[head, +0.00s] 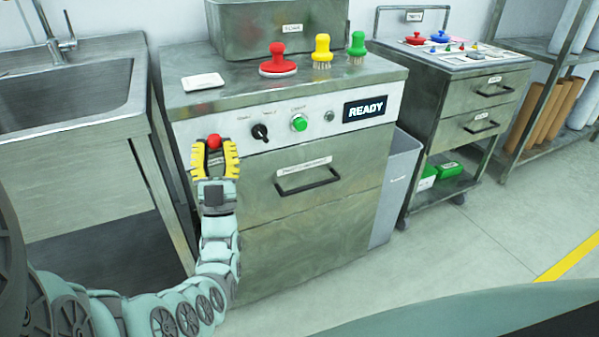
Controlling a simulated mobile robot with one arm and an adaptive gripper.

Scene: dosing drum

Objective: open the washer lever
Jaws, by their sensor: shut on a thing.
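The washer (350,205) is a steel cabinet with a light control strip and a lit READY display (365,108). The lever shows as a red knob (214,141) at the left of its front. My gripper (214,150) has its yellow fingers on either side just below the red knob and is shut on the lever. The lever's shaft is mostly hidden between the fingers. The drawer front (315,180) with its dark bar handle looks closed.
A black dial (260,132) and a green button (299,123) sit right of my gripper. Red, yellow and green brushes stand on top near a steel bin (235,25). A sink (70,95) is at left, a grey waste bin (403,165) and drawer cart (475,95) at right. Floor at right is clear.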

